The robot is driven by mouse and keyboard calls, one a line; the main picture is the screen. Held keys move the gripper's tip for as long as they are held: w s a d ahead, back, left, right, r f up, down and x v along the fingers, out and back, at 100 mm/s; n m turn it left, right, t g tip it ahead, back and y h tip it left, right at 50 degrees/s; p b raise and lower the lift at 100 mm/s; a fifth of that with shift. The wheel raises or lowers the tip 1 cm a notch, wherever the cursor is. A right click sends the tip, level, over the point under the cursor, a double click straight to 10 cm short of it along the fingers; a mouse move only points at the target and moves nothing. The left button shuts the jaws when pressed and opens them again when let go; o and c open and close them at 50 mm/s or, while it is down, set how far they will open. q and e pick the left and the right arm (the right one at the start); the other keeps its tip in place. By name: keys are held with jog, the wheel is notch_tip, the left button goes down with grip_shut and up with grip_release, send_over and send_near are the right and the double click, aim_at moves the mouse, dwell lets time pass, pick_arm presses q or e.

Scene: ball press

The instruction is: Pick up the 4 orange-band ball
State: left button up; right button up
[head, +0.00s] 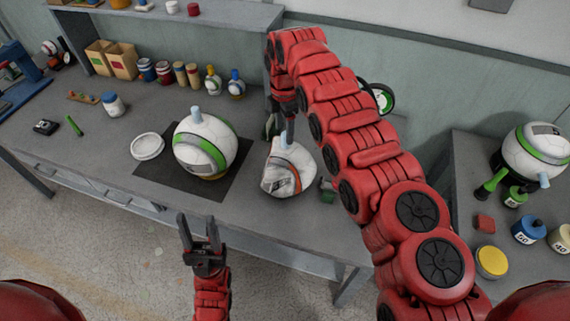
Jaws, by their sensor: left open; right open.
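The orange-band ball (276,179) is white with a thin orange band and looks crumpled and slack. It sits on the grey bench, right of the black mat, with a pale blue piece (284,140) on top. My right gripper (280,131) reaches over from the right and points down, open, at the far side of the ball's top. I cannot tell whether its fingers touch the ball. My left gripper (200,229) is open and empty in front of the bench's near edge, its fingers pointing up in the picture.
A round green-band ball (205,137) stands on the black mat (155,172), close left of the orange-band ball. A white dish (147,146) lies left of it. Jars and bottles line the back. Another green-band ball (537,152) stands on the right bench. My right arm hides the bench's right part.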

aim_at(285, 161)
jog(key=shift+d+f+p, duration=0.15)
jog(key=shift+f+p, duration=0.2)
jog(key=shift+f, duration=1.15)
grip_shut()
